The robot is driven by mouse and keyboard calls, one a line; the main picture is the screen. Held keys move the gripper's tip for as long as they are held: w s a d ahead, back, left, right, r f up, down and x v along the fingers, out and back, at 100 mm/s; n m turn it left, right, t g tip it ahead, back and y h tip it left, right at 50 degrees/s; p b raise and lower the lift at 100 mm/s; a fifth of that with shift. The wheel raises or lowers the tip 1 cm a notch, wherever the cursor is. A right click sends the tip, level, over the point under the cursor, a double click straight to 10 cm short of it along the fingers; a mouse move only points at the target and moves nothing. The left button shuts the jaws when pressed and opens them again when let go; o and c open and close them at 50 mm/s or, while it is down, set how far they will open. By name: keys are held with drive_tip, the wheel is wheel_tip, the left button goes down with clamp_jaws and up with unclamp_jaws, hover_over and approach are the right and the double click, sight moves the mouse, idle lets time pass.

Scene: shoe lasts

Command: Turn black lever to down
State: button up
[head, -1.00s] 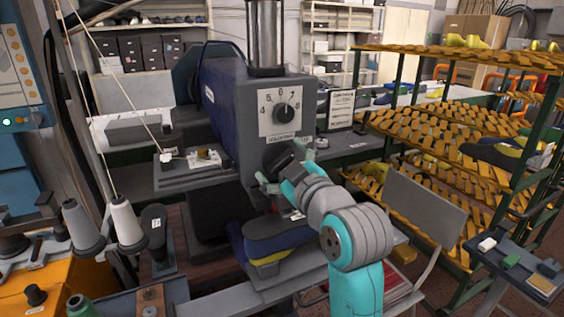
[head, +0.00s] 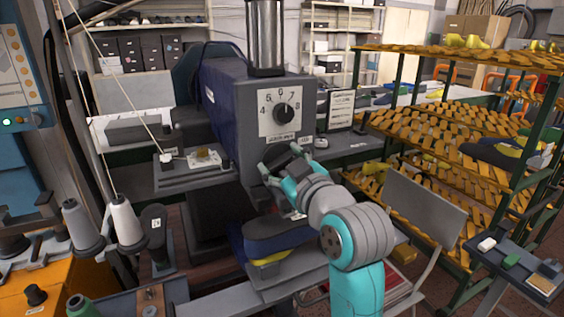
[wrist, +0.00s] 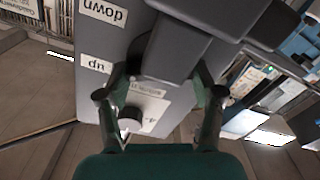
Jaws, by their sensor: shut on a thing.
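The black lever (wrist: 185,45) is a thick dark bar on the front of the grey machine (head: 234,120). It fills the upper middle of the wrist view, beside a "down" label (wrist: 102,13) and an "up" label (wrist: 95,65). In the head view the lever (head: 276,156) shows only partly, below the numbered dial, behind my gripper. My gripper (head: 287,160) is shut on the lever. In the wrist view its two fingers (wrist: 162,82) lie on either side of the dark part. The head view does not show clearly which label the lever points to.
A dial plate (head: 270,117) with a black knob sits just above the lever. A blue-grey shoe-shaped piece (head: 275,235) lies below my arm. A grey panel (head: 425,207) stands beside my arm.

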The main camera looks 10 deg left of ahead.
drive_tip(key=m, duration=0.6)
drive_tip(key=shift+w+d, duration=0.1)
drive_tip(key=m, duration=0.5)
drive_tip(key=shift+d+f+m, duration=0.1)
drive_tip(key=shift+m, duration=0.2)
idle(0.3)
drive_tip(key=o, duration=1.1)
drive_tip(key=shift+o, duration=0.2)
drive_tip(key=v, duration=1.2)
drive_tip(key=shift+w, duration=0.1)
